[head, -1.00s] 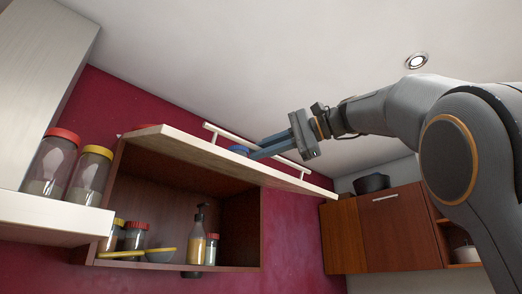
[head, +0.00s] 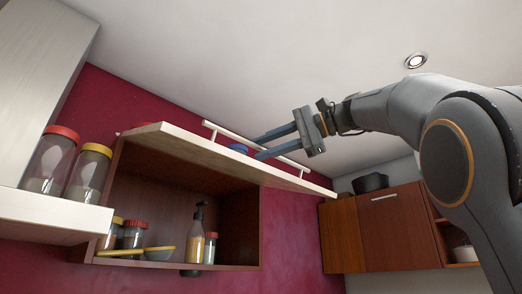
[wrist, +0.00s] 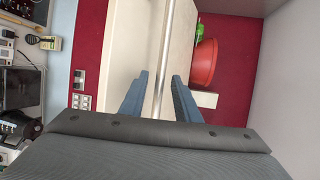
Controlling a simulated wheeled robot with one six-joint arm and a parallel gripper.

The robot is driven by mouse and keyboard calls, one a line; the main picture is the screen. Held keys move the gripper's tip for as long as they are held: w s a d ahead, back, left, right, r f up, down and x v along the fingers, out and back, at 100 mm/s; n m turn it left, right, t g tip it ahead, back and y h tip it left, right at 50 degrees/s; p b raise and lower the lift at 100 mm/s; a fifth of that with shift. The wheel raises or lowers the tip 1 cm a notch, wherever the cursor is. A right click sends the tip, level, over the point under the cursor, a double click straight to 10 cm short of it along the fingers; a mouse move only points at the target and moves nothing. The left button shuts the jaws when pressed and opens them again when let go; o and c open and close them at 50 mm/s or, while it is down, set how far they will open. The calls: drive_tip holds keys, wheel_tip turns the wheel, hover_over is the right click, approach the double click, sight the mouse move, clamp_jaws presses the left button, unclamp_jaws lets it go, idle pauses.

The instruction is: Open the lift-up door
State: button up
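The lift-up door (head: 200,154) is a pale panel, raised and standing out from the top of the dark wooden wall cabinet (head: 240,222). The cabinet's inside is in plain view below it. A light bar handle (head: 222,134) runs along the door's outer face. My gripper (head: 255,147) is at the handle with its blue fingers spread apart. In the wrist view, the handle (wrist: 164,50) passes between the two fingers of my gripper (wrist: 160,77), with a gap on each side. The pale door (wrist: 128,45) lies beyond it.
Two larger jars (head: 88,175) stand on the shelf at left. Another wooden cabinet (head: 385,230) hangs at right. The ceiling is above my arm.

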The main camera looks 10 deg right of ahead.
drive_tip(key=b+v, duration=0.1)
drive_tip(key=v, duration=0.5)
drive_tip(key=shift+d, duration=0.1)
idle(0.5)
